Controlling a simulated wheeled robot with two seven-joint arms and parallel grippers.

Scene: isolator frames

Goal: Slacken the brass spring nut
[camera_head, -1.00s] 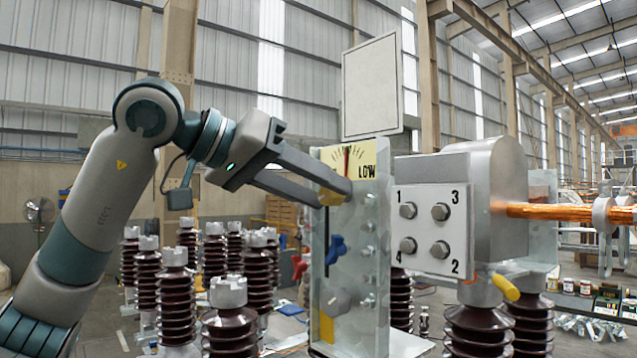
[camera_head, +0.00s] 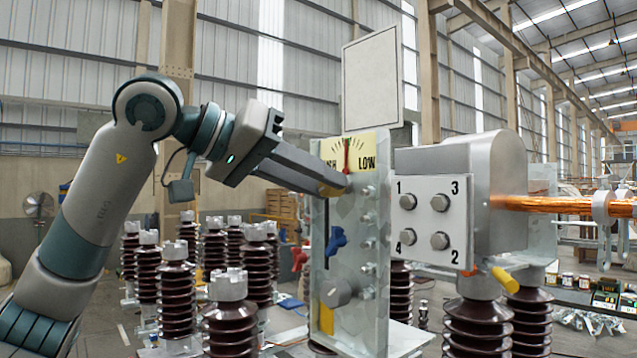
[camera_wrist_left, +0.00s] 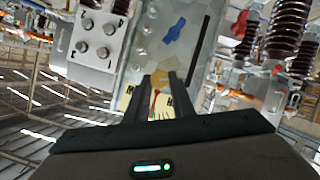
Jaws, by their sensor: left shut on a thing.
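The brass spring nut (camera_head: 327,191) sits near the top of the upright clear panel (camera_head: 340,225), just below the gauge. It is mostly hidden by my fingers. My left gripper (camera_head: 338,187) reaches in from the left and is shut on the nut. In the left wrist view the brass nut (camera_wrist_left: 160,79) shows between the fingertips (camera_wrist_left: 160,76). The yellow gauge plate (camera_head: 367,148) reads LOW at right, with HIGH partly covered at left. Its red needle (camera_head: 346,155) points nearly straight up. My right gripper is not in view.
Below the nut are a blue handle (camera_head: 336,241) and a grey knob (camera_head: 335,292) on the panel. To the right stands a grey housing with a numbered bolt plate (camera_head: 424,250). Brown ribbed insulators (camera_head: 177,290) crowd the area below my left arm.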

